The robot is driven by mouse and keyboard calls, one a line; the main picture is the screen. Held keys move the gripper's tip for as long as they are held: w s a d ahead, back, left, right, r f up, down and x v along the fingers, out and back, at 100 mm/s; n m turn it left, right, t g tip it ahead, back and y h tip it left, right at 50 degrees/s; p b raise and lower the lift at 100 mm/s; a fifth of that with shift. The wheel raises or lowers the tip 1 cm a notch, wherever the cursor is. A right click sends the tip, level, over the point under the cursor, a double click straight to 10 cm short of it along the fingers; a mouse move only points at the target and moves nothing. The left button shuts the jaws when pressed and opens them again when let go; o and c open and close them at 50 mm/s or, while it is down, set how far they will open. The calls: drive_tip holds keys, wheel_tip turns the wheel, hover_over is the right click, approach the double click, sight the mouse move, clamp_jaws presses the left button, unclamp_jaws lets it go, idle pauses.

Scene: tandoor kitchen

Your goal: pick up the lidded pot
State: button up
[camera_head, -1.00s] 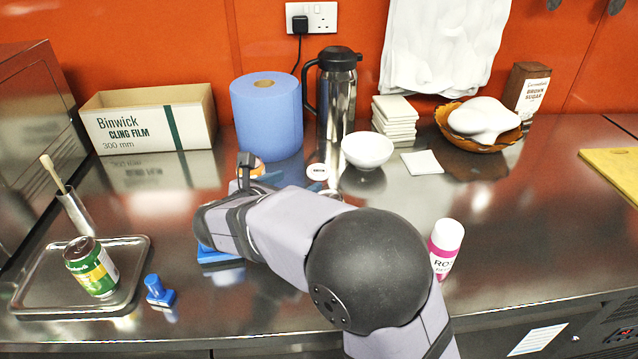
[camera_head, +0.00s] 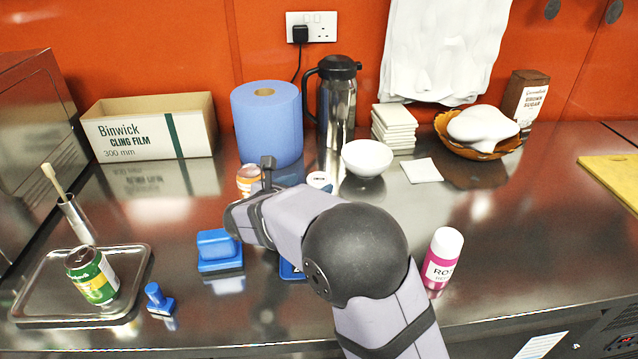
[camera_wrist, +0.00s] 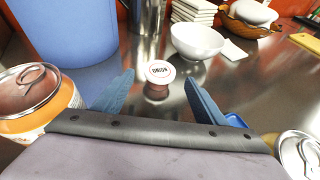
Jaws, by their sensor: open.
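The lidded pot is a small brownish pot (camera_wrist: 157,90) with a round white lid marked ONION (camera_wrist: 159,71). It stands upright on the steel counter. In the head view its white lid (camera_head: 319,180) shows just beyond my arm, and its body is mostly hidden. In the wrist view my gripper (camera_wrist: 160,78) is open, with one blue finger to the left of the pot and one to the right. The pot appears in the gap between or just beyond the fingertips; I cannot tell contact. Nothing is held.
An orange can (camera_wrist: 38,100) stands close left of my gripper, and another can top (camera_wrist: 300,152) shows at lower right. A blue roll (camera_head: 267,125) and white bowl (camera_head: 367,158) stand behind. A blue block (camera_head: 218,250) and pink bottle (camera_head: 442,260) flank my arm.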

sight(317, 180)
drive_tip(key=shift+p+x, duration=0.4)
drive_tip(key=shift+x, duration=2.15)
drive_tip(key=shift+c, duration=0.2)
drive_tip(key=c, duration=0.9)
